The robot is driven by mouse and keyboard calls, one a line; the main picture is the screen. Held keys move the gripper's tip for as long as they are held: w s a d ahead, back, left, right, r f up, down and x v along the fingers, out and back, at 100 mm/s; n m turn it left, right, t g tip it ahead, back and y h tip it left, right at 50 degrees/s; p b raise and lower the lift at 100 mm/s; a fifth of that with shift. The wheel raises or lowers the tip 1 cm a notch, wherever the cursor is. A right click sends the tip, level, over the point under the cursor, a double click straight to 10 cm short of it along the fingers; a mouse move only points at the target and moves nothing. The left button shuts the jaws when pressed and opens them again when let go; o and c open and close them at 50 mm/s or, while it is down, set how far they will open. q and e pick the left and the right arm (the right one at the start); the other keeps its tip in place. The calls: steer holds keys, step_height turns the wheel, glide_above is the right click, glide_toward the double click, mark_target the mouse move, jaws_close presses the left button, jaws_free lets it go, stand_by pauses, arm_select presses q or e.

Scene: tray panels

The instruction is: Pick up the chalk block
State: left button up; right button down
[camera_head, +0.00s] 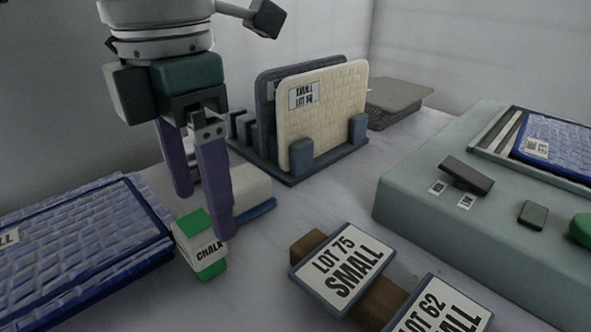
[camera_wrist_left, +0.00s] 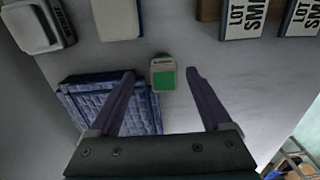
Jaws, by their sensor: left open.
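The chalk block (camera_head: 207,256) is a small white and green block with a "CHALK" label. It stands on the pale tabletop, right of the blue woven panel. In the left wrist view the chalk block (camera_wrist_left: 163,77) shows its green face near the level of the fingertips, in the gap between them. In the left wrist view my left gripper (camera_wrist_left: 160,73) holds nothing; contact with the block cannot be told. My right gripper is not in view.
A blue woven panel (camera_head: 85,240) lies left. A white block with a blue base (camera_head: 250,187) sits behind the chalk. A rack (camera_head: 300,170) holds upright panels. Lot signs (camera_head: 342,266) stand front right, beside a grey-green machine (camera_head: 425,195).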

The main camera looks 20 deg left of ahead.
mark_target(214, 241)
arm_select(q)
steer(key=f, duration=0.4)
steer(key=f+b, duration=0.1)
steer(key=f, duration=0.1)
steer(key=shift+d+f, duration=0.2)
steer(key=shift+d, duration=0.05)
jaws_close()
stand_by(0.4)
